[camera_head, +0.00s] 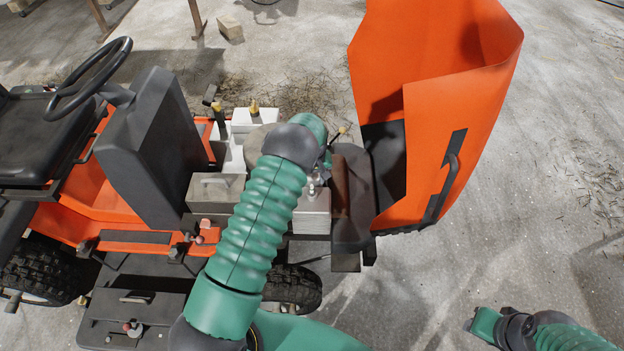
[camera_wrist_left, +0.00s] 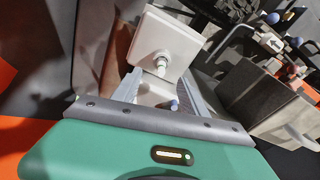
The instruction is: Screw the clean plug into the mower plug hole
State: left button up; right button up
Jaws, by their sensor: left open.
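A pale plug (camera_wrist_left: 161,63) with a collar at its base stands out from a pale engine block (camera_wrist_left: 165,40) in the left wrist view. I cannot tell how deep it sits. In the head view the plug (camera_head: 312,189) is small, on top of the pale block (camera_head: 312,218). My left gripper (camera_wrist_left: 161,77) is open, with one grey finger on each side of the plug; whether they touch it is unclear. In the head view my left arm mostly hides that gripper. My right gripper (camera_head: 485,324) is at the lower right, away from the mower, its jaws unclear.
The raised orange hood (camera_head: 440,110) stands right of the engine. The steering wheel (camera_head: 92,75) and dark dash (camera_head: 150,140) are on the left. A dark box (camera_head: 110,312) with a small red-and-white item on it is at lower left.

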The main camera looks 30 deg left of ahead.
aim_at(312, 185)
pick_arm(q)
jog(key=n, duration=0.3)
jog(key=shift+f+n, duration=0.1)
jog(key=shift+n, duration=0.3)
notch_tip(312, 185, down, 4)
jog(key=b, duration=0.3)
jog(key=shift+r, duration=0.3)
jog(key=shift+c, duration=0.5)
grip_shut()
dwell(0.4)
